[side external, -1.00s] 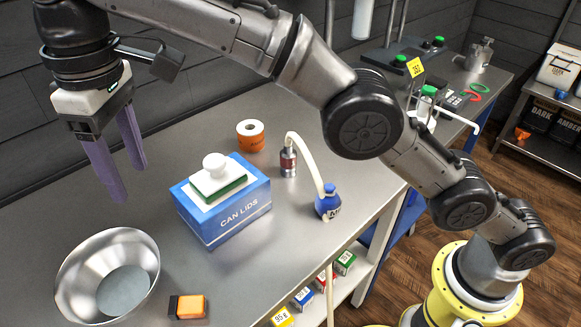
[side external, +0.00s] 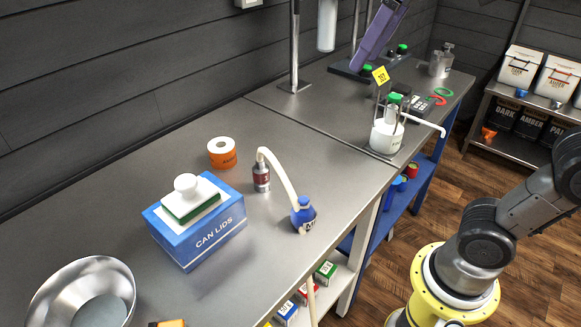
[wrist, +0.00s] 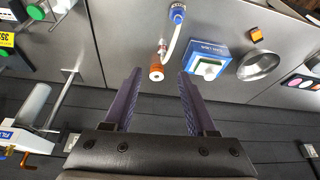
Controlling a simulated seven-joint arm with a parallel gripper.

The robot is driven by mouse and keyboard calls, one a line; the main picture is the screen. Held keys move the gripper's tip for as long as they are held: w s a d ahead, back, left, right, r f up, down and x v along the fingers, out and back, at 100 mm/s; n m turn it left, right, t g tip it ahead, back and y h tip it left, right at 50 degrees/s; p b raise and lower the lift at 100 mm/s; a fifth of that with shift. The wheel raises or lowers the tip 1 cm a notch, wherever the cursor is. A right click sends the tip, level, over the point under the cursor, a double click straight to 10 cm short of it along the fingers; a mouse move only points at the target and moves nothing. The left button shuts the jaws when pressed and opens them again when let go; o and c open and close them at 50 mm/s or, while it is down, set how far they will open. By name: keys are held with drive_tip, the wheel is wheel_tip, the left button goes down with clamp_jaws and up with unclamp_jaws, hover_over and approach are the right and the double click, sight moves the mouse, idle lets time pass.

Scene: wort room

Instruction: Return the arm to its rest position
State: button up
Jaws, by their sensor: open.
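My gripper (wrist: 159,78) shows in the wrist view with its two purple fingers apart and nothing between them. In the side external view a purple finger (side external: 380,35) shows at the top edge, over the back of the bench; the rest of the gripper is out of frame. The lower part of my arm (side external: 520,215) is at the right, and its upper part is out of frame.
A metal post (side external: 295,45) stands near the wall.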

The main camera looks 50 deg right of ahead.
drive_tip(key=s+d+f, duration=0.2)
drive_tip(key=s+f, duration=0.2)
drive_tip(key=f, duration=0.5)
drive_tip(key=s+d+f+m+t, duration=0.1)
drive_tip(key=s+f, duration=0.3)
drive_tip(key=f, duration=0.5)
drive_tip(key=shift+s+d+h, duration=0.15)
drive_tip(key=shift+d+h, duration=0.15)
drive_tip(key=shift+d, duration=0.05)
drive_tip(key=o, duration=0.3)
drive_tip(key=shift+o, duration=0.2)
